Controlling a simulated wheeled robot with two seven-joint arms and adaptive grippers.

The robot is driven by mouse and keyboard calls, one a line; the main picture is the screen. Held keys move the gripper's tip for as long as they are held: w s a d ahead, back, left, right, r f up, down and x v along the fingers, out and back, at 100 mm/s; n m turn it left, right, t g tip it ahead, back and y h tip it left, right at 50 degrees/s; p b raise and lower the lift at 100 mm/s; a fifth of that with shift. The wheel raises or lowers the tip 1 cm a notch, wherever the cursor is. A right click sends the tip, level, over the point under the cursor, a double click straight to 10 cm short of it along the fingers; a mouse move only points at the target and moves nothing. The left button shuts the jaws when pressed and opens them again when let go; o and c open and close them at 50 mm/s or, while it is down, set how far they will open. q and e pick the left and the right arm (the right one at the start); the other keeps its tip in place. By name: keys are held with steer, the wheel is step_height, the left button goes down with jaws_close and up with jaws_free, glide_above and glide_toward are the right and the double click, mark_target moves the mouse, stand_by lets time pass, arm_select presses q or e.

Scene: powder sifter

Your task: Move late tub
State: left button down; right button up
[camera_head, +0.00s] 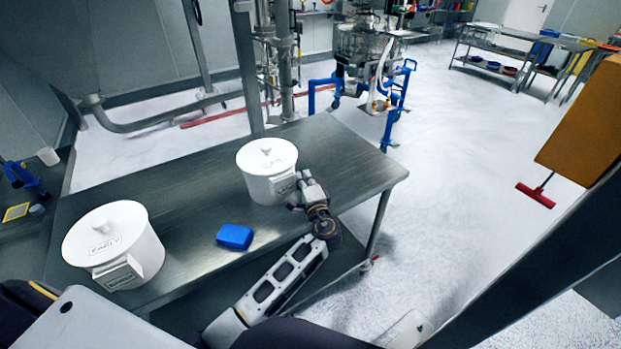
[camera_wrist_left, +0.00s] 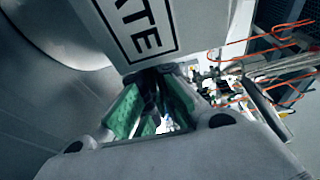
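The late tub (camera_head: 262,172) is a white round tub with a knobbed lid, standing upright near the right end of the steel table. Its block-like handle faces the table's front edge. In the left wrist view the handle's label plate (camera_wrist_left: 135,25) reads "LATE". My left gripper (camera_head: 303,187) is at the right side of this handle. Its green-padded fingers (camera_wrist_left: 155,102) show just below the label plate, their tips partly hidden by it, so I cannot tell whether they clasp it. My right gripper is not in view.
A similar white tub (camera_head: 140,245) labelled "EARLY" stands at the left of the table (camera_head: 190,195). A blue block (camera_head: 234,237) lies between the tubs near the front edge. A metal post (camera_head: 246,70) rises behind the table. Open floor (camera_head: 470,180) lies to the right.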

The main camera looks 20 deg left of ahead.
mark_target(266, 180)
arm_select(q)
steer(key=s+a, duration=0.1)
steer(key=a, duration=0.2)
steer(key=s+a, duration=0.2)
steer(key=a, duration=0.2)
steer(key=s+a, duration=0.1)
steer(key=a, duration=0.3)
steer(key=shift+s+p, duration=0.35)
steer(key=shift+s, duration=0.05)
steer(key=s+a, duration=0.1)
steer(key=a, duration=0.1)
steer(key=s+a, duration=0.1)
steer(key=a, duration=0.1)
steer(key=s+a, duration=0.1)
steer(key=a, duration=0.1)
steer(key=shift+a, duration=0.4)
steer(key=shift+s+a, duration=0.1)
steer(key=shift+a, duration=0.3)
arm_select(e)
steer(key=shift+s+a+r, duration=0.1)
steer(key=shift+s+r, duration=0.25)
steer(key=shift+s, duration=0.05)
